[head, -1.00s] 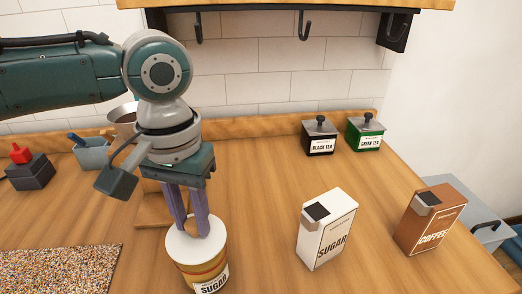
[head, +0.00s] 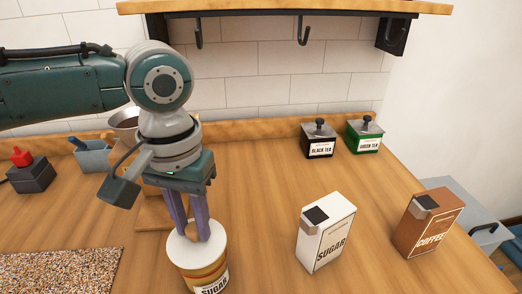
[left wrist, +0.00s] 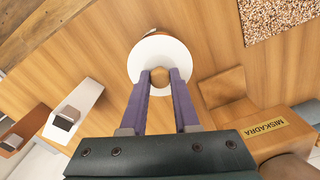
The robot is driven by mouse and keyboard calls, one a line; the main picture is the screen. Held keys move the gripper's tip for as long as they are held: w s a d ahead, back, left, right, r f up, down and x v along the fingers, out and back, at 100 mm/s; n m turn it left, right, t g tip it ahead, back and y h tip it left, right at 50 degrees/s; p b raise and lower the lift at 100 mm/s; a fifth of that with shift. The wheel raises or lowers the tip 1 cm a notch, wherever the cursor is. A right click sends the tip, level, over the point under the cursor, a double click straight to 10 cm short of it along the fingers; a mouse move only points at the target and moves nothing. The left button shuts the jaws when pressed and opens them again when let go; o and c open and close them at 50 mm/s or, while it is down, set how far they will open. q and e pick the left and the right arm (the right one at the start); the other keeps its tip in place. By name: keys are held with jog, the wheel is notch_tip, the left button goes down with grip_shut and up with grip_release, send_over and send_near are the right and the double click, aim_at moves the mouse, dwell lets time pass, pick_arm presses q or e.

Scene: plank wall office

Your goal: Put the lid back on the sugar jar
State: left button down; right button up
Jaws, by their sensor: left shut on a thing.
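The sugar jar (head: 188,277), a round tub with yellow and brown bands and a SUGAR label, stands near the front of the counter. Its white round lid (head: 184,254) covers the jar top; I cannot tell if it is fully seated. My left gripper (head: 196,238) points down from above, its purple fingers shut on the lid's knob. The lid hides most of the jar there. My right gripper is not in view.
A white sugar box (head: 325,237) and a brown coffee box (head: 428,224) stand to the right. Black tea (head: 319,142) and green tea (head: 364,138) tins stand at the back. A speckled mat (head: 60,270) lies at left. Shelf hooks (head: 303,32) hang above.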

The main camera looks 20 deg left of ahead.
pick_arm(q)
jog(key=shift+c, duration=0.5)
grip_release()
jog(key=shift+r, duration=0.1)
dwell(0.3)
notch_tip(320, 180, up, 7)
jog(key=p, duration=0.8)
jog(key=shift+p, duration=0.35)
grip_shut()
dwell(0.7)
dwell(0.8)
